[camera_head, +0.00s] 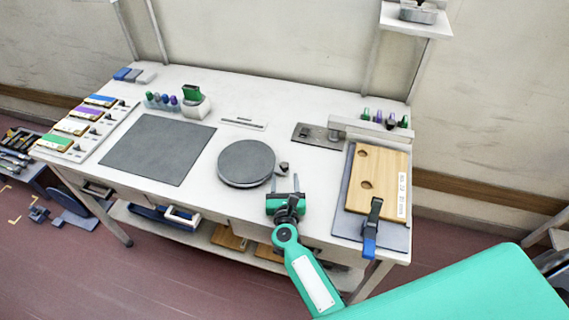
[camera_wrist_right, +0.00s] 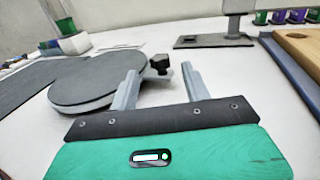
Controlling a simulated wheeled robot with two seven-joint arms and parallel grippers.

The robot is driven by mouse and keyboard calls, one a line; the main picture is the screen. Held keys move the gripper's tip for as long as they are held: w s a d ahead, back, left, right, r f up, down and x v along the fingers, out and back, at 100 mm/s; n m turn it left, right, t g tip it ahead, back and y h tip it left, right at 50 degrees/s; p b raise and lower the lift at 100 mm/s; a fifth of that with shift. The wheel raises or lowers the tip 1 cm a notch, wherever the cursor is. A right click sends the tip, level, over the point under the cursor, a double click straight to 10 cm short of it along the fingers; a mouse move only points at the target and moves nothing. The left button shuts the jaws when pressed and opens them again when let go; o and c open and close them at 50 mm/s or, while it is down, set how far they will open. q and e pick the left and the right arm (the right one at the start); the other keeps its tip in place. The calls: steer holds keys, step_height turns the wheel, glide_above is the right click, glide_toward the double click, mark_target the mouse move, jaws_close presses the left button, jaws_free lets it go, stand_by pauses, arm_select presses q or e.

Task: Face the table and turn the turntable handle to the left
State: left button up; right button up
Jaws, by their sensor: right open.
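The turntable (camera_head: 245,162) is a round dark grey disc on the white table, near the middle of its front half. It also shows in the right wrist view (camera_wrist_right: 95,78). Its handle is a small dark knob (camera_head: 283,167) at the disc's right edge. In the right wrist view the knob (camera_wrist_right: 160,63) stands between and beyond my fingertips. My right gripper (camera_head: 287,181) is open and empty, just in front of the knob, with its fingers pointing towards it. I see no contact. My left gripper is not in view.
The white table (camera_head: 262,99) has a dark grey mat (camera_head: 157,149) at left and a wooden board (camera_head: 385,165) clamped at right. A metal plate (camera_head: 310,133) lies behind the handle. Green and purple bottles stand along the back. Bare table surrounds the turntable.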

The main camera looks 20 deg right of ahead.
mark_target(285, 169)
steer(key=x, duration=0.6)
steer(key=shift+w+d+f, duration=0.1)
steer(key=shift+w, duration=0.2)
steer(key=shift+c, duration=0.2)
jaws_close()
steer(key=shift+d, duration=0.1)
